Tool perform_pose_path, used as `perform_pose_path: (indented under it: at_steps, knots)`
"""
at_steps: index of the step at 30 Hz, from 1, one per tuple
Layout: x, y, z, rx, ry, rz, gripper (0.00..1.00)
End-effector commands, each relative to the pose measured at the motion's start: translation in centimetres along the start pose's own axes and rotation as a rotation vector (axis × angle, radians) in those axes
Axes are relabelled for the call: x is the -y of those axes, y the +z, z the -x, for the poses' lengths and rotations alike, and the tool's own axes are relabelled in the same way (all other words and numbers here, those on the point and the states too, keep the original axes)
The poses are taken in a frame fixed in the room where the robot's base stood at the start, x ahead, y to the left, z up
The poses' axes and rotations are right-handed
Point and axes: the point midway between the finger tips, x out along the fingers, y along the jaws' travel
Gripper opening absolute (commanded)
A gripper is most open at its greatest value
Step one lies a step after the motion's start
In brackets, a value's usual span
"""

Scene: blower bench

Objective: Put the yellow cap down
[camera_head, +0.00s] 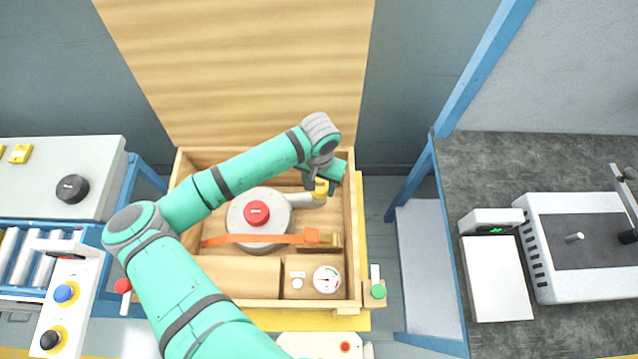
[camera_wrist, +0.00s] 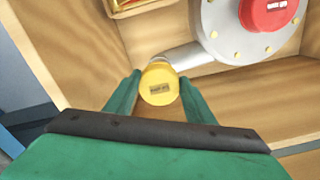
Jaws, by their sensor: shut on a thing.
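The yellow cap (camera_wrist: 159,85) is between my gripper's two green fingers (camera_wrist: 160,95) in the wrist view, and the gripper is shut on it. The cap is at the end of the grey outlet pipe (camera_wrist: 195,57) of the blower. Whether it is seated on the pipe or just in front of it I cannot tell. In the head view the cap (camera_head: 321,187) shows at the right end of the pipe, beside my gripper (camera_head: 320,180). The grey blower (camera_head: 240,222) with a red knob (camera_head: 257,212) lies inside the wooden crate (camera_head: 352,235).
An orange strap (camera_head: 260,239) crosses the blower. The crate's front compartment holds a round gauge (camera_head: 327,280). The crate walls stand close around my gripper, and the raised wooden lid (camera_head: 240,60) is behind. A bench with a scale (camera_head: 495,275) stands to the right.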

Motion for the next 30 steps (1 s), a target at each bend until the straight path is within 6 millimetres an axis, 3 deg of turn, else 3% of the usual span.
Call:
perform_pose_path:
  at_steps: [7, 8, 9, 10, 22, 30]
  knots:
    - [0.1, 0.0, -0.6, 0.0, 0.0, 0.001, 0.25]
    - [0.1, 0.0, -0.6, -0.001, 0.0, 0.001, 0.56]
    - [0.1, 0.0, -0.6, 0.0, 0.0, 0.001, 0.66]
    - [0.1, 0.0, -0.6, 0.0, 0.0, 0.001, 0.68]
    - [0.0, 0.0, 0.0, 0.0, -0.001, -0.001, 0.68]
    - [0.0, -0.1, 4.7, -0.004, 0.0, -0.001, 0.68]
